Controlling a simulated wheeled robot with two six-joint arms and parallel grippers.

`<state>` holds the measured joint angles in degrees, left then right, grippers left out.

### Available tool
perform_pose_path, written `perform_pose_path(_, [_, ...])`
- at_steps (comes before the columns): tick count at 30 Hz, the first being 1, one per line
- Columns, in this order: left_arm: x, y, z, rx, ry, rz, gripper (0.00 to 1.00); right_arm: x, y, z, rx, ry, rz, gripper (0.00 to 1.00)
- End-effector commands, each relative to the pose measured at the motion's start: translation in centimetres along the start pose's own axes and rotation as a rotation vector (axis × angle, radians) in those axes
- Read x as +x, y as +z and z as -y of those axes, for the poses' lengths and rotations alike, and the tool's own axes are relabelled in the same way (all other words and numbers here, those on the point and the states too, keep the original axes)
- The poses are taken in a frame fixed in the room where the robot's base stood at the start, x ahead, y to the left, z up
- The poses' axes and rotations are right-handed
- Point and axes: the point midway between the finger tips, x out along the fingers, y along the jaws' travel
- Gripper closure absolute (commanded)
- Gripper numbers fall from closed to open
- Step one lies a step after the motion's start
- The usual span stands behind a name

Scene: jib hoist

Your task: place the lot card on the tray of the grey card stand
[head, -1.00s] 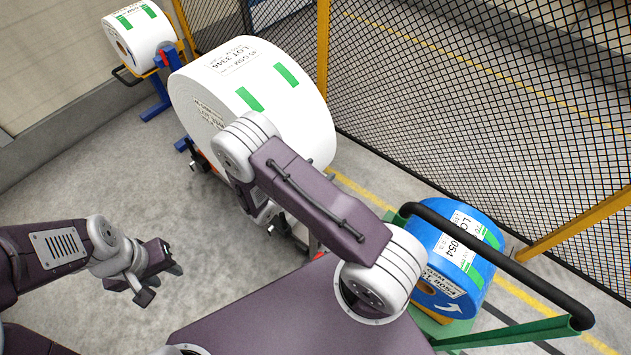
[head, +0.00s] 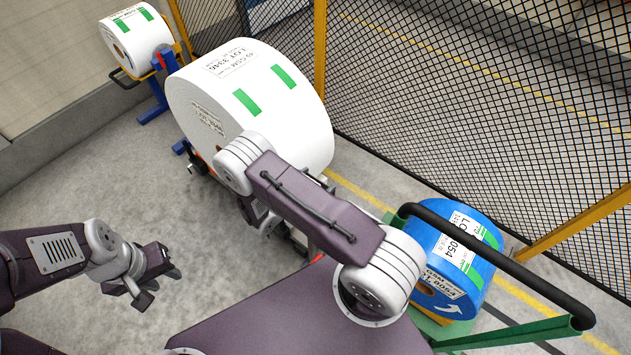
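I see no separate lot card and no grey card stand in the head view. My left gripper (head: 158,285) is at the lower left above the bare floor, its two dark fingers apart with nothing visible between them. My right arm reaches up across the middle of the view and bends down in front of the big white roll. Its gripper is mostly hidden behind my own forearm, so its fingers and anything in them cannot be made out.
A big white roll (head: 290,125) with green strips and a LOT label stands centre. A smaller white roll (head: 140,40) is far left. A blue roll (head: 470,285) sits right beside a black handle bar (head: 500,268). Mesh fence (head: 450,110) closes the back right. Floor at left is clear.

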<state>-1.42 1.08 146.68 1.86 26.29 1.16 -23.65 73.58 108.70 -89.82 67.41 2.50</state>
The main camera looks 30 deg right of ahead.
Motion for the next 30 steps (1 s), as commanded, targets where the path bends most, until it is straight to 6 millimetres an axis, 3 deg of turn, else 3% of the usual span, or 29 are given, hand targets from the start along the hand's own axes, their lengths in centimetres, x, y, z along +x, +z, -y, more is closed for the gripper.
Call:
perform_pose_path(8, [-0.2,0.0,0.0,0.0,0.0,0.0,0.64,-0.7,0.3,-0.1,0.0,0.002,0.0,0.1])
perform_pose_path(21, [0.8,0.1,0.0,0.0,0.0,0.0,0.64,-9.9,0.2,-0.1,0.001,0.005,-0.001,0.1])
perform_pose_path(25, [0.9,0.1,0.0,0.0,0.0,0.0,0.64,-11.6,0.2,-0.1,0.001,0.003,0.0,0.1])
perform_pose_path(30, [0.9,0.1,0.0,0.0,0.0,0.0,0.64,-12.2,0.3,0.0,-0.001,0.0,0.0,0.1])
